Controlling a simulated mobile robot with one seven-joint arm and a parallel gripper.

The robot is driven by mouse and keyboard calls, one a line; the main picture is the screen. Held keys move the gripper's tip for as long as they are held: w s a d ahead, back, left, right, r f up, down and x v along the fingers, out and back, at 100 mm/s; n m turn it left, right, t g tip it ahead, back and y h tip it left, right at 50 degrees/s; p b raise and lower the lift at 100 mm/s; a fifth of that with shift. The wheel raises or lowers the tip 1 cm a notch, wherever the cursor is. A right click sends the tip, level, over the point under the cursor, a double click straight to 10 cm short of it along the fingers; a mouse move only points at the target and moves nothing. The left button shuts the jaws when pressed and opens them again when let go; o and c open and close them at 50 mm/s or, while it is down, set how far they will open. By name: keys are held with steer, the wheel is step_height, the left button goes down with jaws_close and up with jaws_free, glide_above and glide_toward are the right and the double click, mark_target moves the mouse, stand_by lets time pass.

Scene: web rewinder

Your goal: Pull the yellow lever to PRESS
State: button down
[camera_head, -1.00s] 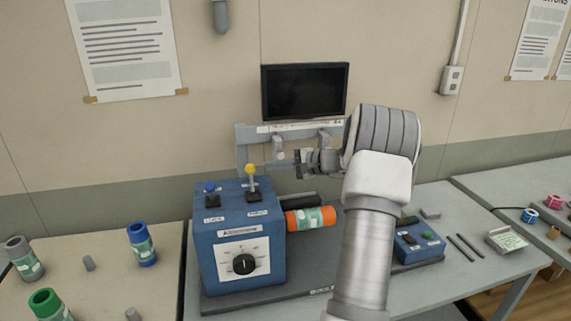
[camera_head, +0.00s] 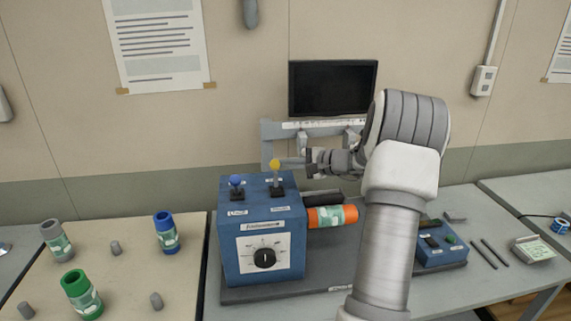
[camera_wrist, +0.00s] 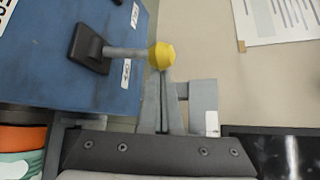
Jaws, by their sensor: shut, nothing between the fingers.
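The yellow lever (camera_head: 275,165) stands on top of the blue machine box (camera_head: 262,225), with a yellow knob on a grey stem and a dark base. Small white labels lie beside it, too small to read. In the wrist view the yellow knob (camera_wrist: 161,55) is right at the tips of my gripper (camera_wrist: 163,76). The fingers are together with nothing between them. In the head view my gripper (camera_head: 283,161) reaches in from the right at knob height, its tips beside the knob. I cannot tell whether they touch it.
A blue-knobbed lever (camera_head: 236,182) stands left of the yellow one. An orange roll (camera_head: 325,216) lies right of the box, below my arm. A grey frame (camera_head: 267,148) and a dark monitor (camera_head: 332,88) are behind. A small button box (camera_head: 440,250) sits at right.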

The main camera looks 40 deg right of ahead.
steer(key=shift+s+f+b, duration=0.1)
steer(key=shift+f+b, duration=0.05)
steer(key=shift+b, duration=0.7)
steer(key=shift+a, duration=0.1)
steer(key=shift+t+b, duration=0.3)
steer(key=shift+b, duration=0.1)
